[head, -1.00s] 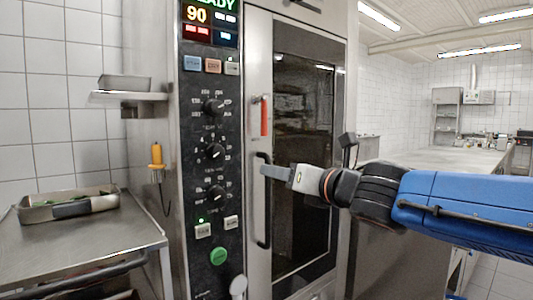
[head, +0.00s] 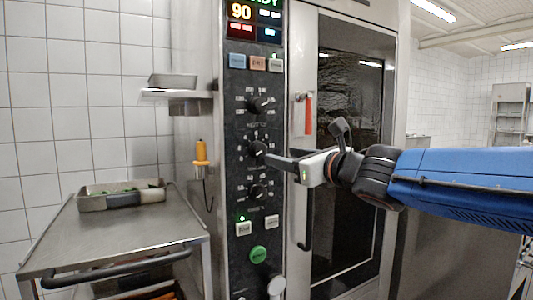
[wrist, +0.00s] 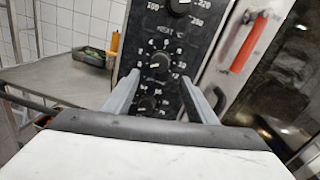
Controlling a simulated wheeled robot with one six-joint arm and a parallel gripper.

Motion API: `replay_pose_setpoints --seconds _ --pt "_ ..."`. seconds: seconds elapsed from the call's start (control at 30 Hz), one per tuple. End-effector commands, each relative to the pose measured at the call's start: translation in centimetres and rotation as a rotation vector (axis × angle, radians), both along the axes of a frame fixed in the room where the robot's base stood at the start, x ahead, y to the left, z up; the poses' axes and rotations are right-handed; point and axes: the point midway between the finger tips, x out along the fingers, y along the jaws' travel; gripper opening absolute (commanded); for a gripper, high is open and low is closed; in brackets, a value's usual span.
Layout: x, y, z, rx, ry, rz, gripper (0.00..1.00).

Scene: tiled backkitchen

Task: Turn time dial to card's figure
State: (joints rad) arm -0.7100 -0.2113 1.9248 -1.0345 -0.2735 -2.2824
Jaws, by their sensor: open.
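The dark oven panel (head: 279,205) has three black dials in a column: a top dial (head: 261,105), a middle dial (head: 258,148) and a bottom dial (head: 256,192). Their labels are too small to tell surely which is time. My gripper (head: 270,161) is open, its tips close to the middle dial. I cannot make out a card.
A lit display (head: 241,12) reads 90 above several buttons. A red-handled latch (head: 308,115) and a long door handle (head: 305,225) are right of the panel. A steel trolley (head: 110,245) bearing a tray (head: 92,203) stands left. A green button (head: 258,254) sits low.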

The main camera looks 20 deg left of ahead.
Motion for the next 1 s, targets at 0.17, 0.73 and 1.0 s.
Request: replay_pose_setpoints --seconds 0.17,0.73,1.0 --pt "1.7 2.4 0.0 0.001 0.002 0.001 0.52" --pt "5.3 7.3 0.0 0.0 0.001 0.0 0.52" --pt "5.4 7.4 0.0 0.001 0.001 -0.001 0.52"
